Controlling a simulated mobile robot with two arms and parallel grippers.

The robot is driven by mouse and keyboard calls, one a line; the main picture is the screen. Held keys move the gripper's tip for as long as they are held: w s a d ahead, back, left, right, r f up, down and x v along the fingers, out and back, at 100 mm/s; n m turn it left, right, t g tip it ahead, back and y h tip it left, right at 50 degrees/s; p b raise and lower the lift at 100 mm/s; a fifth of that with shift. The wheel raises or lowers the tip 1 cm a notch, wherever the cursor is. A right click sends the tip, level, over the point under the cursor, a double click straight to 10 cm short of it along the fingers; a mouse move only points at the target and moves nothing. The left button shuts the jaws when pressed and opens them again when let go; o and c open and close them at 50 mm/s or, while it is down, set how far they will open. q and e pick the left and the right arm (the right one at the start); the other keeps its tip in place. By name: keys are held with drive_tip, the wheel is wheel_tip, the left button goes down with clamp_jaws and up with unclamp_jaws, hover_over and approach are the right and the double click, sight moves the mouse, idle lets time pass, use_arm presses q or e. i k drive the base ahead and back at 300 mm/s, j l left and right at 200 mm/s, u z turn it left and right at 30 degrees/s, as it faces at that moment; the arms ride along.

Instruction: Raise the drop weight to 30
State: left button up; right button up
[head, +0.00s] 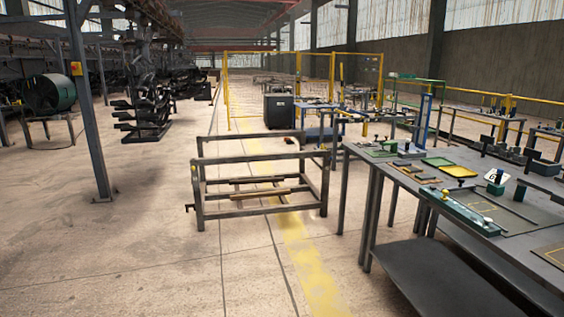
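Neither of my grippers is in view. I cannot pick out a drop weight or a scale reading 30 with certainty. A dark workbench (408,195) at the right carries several small fixtures. On it is a long green fixture (460,210) near the front edge. A small white plate with a dark mark (496,177) stands behind that fixture; the mark is too small to read.
A steel column (88,110) and a dark rack with arms (148,112) stand left. Yellow railings (299,75) and a dark cabinet (279,108) are behind. The left foreground floor (120,260) is clear.

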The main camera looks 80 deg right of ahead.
sight(411, 127)
drive_tip(key=z, duration=3.65)
